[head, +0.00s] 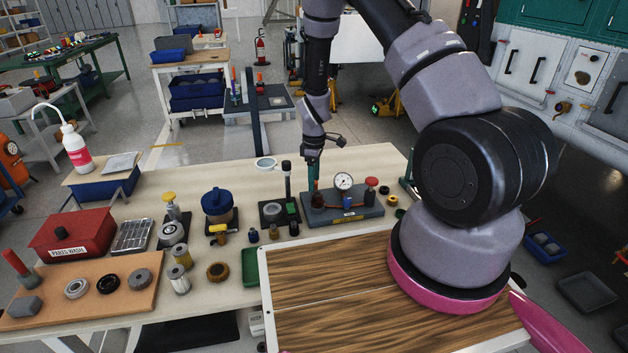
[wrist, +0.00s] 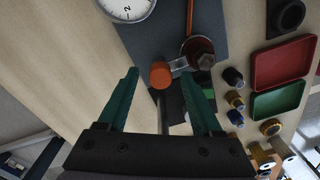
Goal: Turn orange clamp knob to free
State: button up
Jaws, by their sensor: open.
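The orange clamp knob (wrist: 160,75) shows in the wrist view as a short orange cylinder on a metal arm beside a brown hex fitting (wrist: 204,58). My gripper (wrist: 161,78) is open, with one teal finger on each side of the knob in that view. I cannot tell whether either finger touches it. In the head view my gripper (head: 313,178) points down at the left end of the blue-grey fixture plate (head: 358,214). The knob cannot be made out clearly there. A dial gauge (head: 343,181) stands on the plate, and it also shows in the wrist view (wrist: 125,8).
A red-topped knob (head: 371,181) stands at the plate's right end. A dark post (head: 287,180) is close to the left of my gripper. Green (wrist: 278,101) and red trays (wrist: 283,63) and small fittings lie nearby. The wooden board (head: 330,285) in front is bare.

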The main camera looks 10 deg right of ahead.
jog(key=shift+f, duration=0.25)
grip_shut()
